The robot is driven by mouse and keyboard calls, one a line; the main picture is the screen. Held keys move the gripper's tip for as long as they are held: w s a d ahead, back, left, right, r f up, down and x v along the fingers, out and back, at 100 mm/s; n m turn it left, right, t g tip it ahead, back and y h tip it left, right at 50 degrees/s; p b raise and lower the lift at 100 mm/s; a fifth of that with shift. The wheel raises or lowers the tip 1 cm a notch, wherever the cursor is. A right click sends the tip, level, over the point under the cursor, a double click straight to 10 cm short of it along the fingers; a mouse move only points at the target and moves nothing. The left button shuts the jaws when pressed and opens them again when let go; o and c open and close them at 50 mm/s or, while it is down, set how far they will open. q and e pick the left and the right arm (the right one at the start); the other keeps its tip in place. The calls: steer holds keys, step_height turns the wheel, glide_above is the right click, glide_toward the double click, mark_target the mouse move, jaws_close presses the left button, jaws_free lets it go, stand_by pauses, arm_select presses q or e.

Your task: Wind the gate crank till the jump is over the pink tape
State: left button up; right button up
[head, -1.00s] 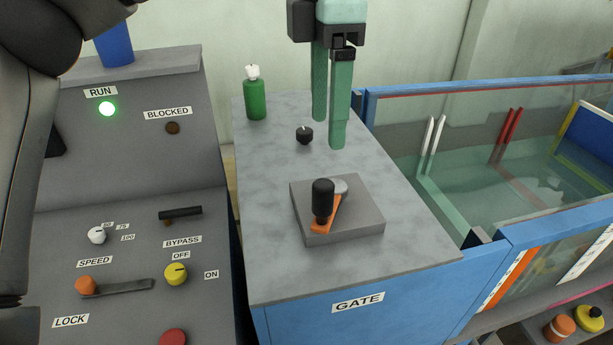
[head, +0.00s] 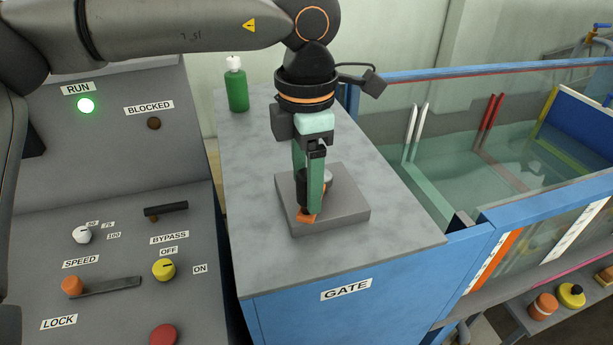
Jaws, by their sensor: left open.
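The gate crank has a black knob (head: 301,192) on an orange arm (head: 306,217), on a grey square block (head: 345,214) on the GATE cabinet top. My left gripper (head: 308,200) points down at the knob, open, with one green finger in front of it. That finger hides part of the knob, and the other finger is partly hidden, so contact is unclear. The glass flume (head: 470,170) on the right holds greenish water; I cannot make out a jump. A thin pink strip (head: 577,286) shows low on the flume's near side. My right gripper is out of view.
A green bottle (head: 237,90) stands at the cabinet's back left. The control panel on the left has a lit green RUN lamp (head: 86,105), an unlit BLOCKED lamp (head: 154,123) and several knobs. The cabinet top (head: 255,245) in front of the block is clear.

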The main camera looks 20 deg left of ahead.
arm_select(q)
jaws_close()
stand_by(0.6)
stand_by(0.8)
